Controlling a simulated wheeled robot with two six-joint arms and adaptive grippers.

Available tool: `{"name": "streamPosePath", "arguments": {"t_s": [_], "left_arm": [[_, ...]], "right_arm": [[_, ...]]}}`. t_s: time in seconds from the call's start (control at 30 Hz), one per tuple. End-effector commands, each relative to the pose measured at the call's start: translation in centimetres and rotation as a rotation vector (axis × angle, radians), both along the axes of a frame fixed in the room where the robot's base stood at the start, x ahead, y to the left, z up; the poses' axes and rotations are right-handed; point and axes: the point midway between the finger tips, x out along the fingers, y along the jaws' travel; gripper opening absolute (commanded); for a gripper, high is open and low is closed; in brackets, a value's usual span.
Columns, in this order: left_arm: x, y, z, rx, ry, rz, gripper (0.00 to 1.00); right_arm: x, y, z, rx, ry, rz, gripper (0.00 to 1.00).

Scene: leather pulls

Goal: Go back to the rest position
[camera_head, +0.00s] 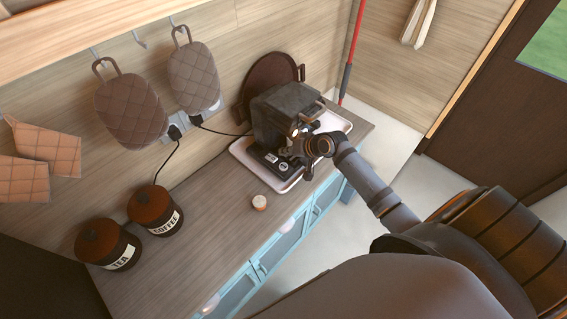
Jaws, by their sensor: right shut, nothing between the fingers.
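My right arm comes in from the lower right and reaches over the counter. My right gripper (293,150) is at its end, small in the picture, in front of a dark box-shaped appliance (277,112) that looks like a coffee machine. The fingers are shut with nothing between them. I cannot tell whether they touch the machine. The machine stands on a white tray (243,151) at the far end of the counter. My left gripper is not in view.
A small round white-and-brown item (259,202) lies near the wooden counter's (205,222) front edge. Coffee (155,210) and tea (108,244) canisters stand at the left. Quilted mitts (131,112) hang on the wall. Blue cabinet fronts (287,246) face open floor.

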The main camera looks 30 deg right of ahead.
Motion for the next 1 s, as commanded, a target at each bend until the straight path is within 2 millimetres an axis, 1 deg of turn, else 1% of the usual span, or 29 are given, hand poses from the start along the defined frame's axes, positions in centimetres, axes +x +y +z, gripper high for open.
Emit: {"name": "streamPosePath", "arguments": {"t_s": [0.67,0.73,0.77,0.87,0.9,0.97,1.0], "left_arm": [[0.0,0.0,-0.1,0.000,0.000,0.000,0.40],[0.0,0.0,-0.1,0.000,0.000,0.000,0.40],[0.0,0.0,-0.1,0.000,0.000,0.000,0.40],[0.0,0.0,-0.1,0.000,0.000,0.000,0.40],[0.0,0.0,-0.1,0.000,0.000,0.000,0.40],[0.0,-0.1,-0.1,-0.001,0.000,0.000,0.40],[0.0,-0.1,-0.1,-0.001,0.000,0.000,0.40]], "right_arm": [[0.0,0.0,-0.1,0.000,0.000,0.000,0.00],[-0.4,0.4,-0.3,-0.009,0.006,0.011,0.00],[-1.0,0.8,-0.5,-0.021,0.013,0.024,0.00],[-4.2,2.9,-1.3,-0.104,0.051,0.104,0.00],[-5.9,3.7,-1.5,-0.150,0.072,0.142,0.00],[-8.6,4.7,-1.7,-0.223,0.104,0.194,0.00],[-10.3,5.1,-1.6,-0.269,0.125,0.222,0.00]]}}
